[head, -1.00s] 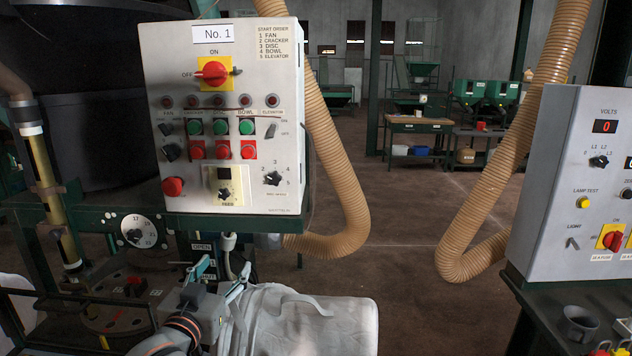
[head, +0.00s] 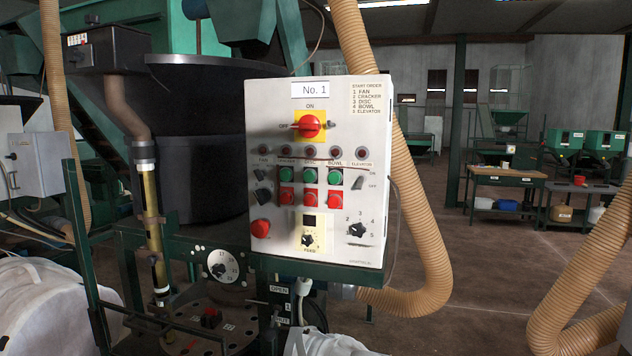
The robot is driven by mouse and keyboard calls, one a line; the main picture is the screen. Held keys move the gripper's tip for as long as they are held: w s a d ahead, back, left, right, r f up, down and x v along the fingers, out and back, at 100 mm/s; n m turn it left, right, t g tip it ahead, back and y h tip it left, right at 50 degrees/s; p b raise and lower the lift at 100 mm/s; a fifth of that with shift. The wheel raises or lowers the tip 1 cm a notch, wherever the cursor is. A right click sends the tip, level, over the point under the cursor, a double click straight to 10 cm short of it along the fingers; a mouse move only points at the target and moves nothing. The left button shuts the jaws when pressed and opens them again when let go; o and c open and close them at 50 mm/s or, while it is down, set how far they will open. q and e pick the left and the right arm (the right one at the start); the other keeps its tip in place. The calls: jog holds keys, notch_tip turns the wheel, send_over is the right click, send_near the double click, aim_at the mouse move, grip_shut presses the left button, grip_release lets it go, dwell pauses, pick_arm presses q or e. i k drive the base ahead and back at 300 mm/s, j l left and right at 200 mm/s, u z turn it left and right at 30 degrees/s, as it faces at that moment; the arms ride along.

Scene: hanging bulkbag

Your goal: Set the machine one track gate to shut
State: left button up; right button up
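The machine one control box (head: 260,95), labelled No. 1, stands in the middle of the head view. Below its lower left edge is a dark upright gate plate (head: 288,307) with an OPEN label (head: 279,290) above and a SHUT label (head: 281,321) below. The gate's lever cannot be made out clearly, so its setting cannot be told. Neither of my grippers can be made out in the head view.
A round dial (head: 223,267) and a drilled round plate (head: 190,337) are left of the labels. White bags show at the bottom left (head: 45,310) and bottom middle (head: 335,345). Tan hoses (head: 425,250) hang at the right. Open floor lies beyond.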

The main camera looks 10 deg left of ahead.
aim_at(83, 55)
jog(key=u, duration=1.45)
